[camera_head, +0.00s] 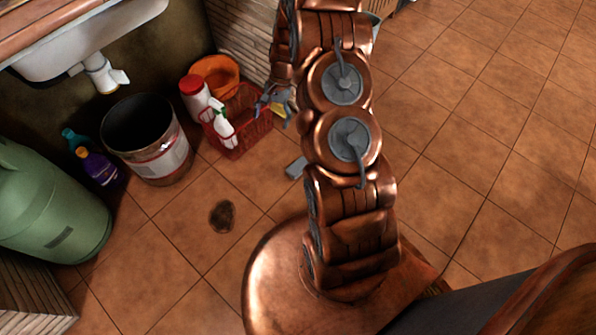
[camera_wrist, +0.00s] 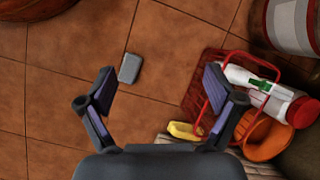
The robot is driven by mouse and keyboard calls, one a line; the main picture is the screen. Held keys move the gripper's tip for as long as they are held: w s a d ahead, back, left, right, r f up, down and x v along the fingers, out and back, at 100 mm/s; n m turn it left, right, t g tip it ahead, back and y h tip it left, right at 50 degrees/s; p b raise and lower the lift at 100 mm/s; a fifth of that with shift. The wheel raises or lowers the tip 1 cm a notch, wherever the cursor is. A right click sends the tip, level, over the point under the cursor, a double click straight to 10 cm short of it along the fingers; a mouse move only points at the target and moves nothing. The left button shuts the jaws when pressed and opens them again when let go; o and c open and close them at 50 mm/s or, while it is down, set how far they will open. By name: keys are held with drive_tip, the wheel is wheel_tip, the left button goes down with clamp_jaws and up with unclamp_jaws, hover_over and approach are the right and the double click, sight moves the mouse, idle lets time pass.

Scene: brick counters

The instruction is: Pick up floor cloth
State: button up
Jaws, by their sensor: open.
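A small grey, flat, rounded block, likely the folded floor cloth (camera_wrist: 131,67), lies on the tiled floor. In the head view the same grey floor cloth (camera_head: 296,168) is partly hidden behind my arm. My gripper (camera_wrist: 158,82) is open, with its two fingers spread wide and nothing between them. In the wrist view the cloth appears beyond the fingertips, nearer the left finger.
A red basket (camera_head: 246,143) holds white bottles, with a yellow item (camera_wrist: 183,131) beside its edge. An orange bowl (camera_head: 216,72), a metal bucket (camera_head: 160,160), a purple bottle (camera_head: 100,170) and a green canister (camera_head: 50,215) stand nearby. A dark stain (camera_head: 222,215) marks the floor. Right-hand tiles are clear.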

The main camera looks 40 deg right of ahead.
drive_tip(key=d+f+m+b, duration=0.1)
drive_tip(key=d+f+b, duration=0.15)
drive_tip(key=f, duration=0.55)
drive_tip(key=d+f+m+b, duration=0.1)
drive_tip(key=d+f+m, duration=0.1)
drive_tip(key=d+f, duration=0.35)
drive_tip(key=m+b, duration=0.2)
approach(299, 165)
drive_tip(key=shift+s+a+f+t, duration=0.3)
drive_tip(key=shift+a+f+t, duration=0.1)
drive_tip(key=shift+a+f, duration=0.25)
drive_tip(key=shift+s+f, duration=0.1)
drive_tip(key=shift+f, duration=0.5)
drive_tip(key=shift+b+x, duration=1.8)
drive_tip(key=shift+x, duration=1.6)
drive_tip(key=shift+s, duration=0.1)
drive_tip(key=shift+f, duration=0.25)
drive_tip(key=shift+c, duration=0.3)
drive_tip(key=c, duration=1.1)
drive_tip(key=shift+c, duration=0.2)
